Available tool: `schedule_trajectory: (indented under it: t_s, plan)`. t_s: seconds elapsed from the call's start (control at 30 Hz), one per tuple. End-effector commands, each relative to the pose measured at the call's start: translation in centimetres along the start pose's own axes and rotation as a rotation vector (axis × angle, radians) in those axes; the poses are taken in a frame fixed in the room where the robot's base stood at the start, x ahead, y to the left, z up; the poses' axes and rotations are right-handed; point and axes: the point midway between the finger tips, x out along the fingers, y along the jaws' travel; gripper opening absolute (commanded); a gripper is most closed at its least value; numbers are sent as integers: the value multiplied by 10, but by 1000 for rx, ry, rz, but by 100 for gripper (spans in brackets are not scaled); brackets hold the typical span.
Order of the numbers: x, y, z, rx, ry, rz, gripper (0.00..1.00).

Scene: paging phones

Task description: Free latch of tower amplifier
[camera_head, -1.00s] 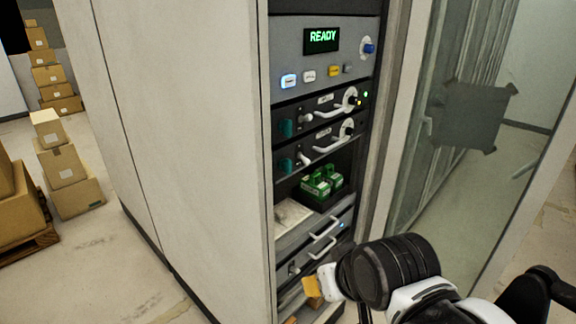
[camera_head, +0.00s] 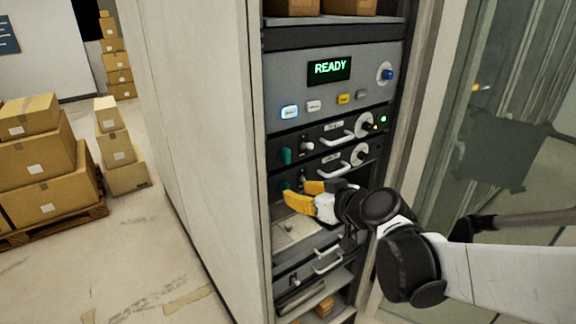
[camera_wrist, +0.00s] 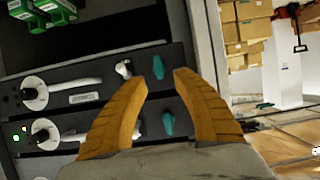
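Two black amplifier modules sit one above the other in the rack, the upper (camera_head: 322,143) and the lower (camera_head: 318,168). Each has a teal tab, a small white knob and a white handle; their labels are too small to read. In the wrist view, which looks inverted, the lower module's teal tab (camera_wrist: 158,67) shows just beyond my fingertips. The upper module's teal tab (camera_wrist: 168,123) shows between the fingers. My gripper (camera_wrist: 158,82) is open and empty, its yellow fingers spread. In the head view my gripper (camera_head: 304,195) is in front of the lower module, partly covering it.
Above the modules is a panel (camera_head: 290,82) with a READY display and buttons. Below are green blocks (camera_wrist: 45,12) and a drawer with a handle (camera_head: 328,262). A glass door (camera_head: 500,130) stands open at right. Boxes (camera_head: 45,160) stand on a pallet at left.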

Motion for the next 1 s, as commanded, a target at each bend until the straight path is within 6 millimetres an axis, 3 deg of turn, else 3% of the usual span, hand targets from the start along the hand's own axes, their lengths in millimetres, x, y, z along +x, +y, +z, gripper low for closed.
schedule_trajectory:
  t_s: [0.1, 0.3, 0.7, 0.73, 0.83, 1.0]
  plan:
    - [26, -1, 2, -1, -1, -2, 34]
    - [55, 0, 2, 0, -1, -1, 34]
    - [64, 0, 0, 0, -1, 0, 34]
    - [64, 0, 0, 0, -1, 0, 30]
    - [63, 0, 0, 0, -1, 0, 0]
    - [64, 0, 0, 0, -1, 0, 0]
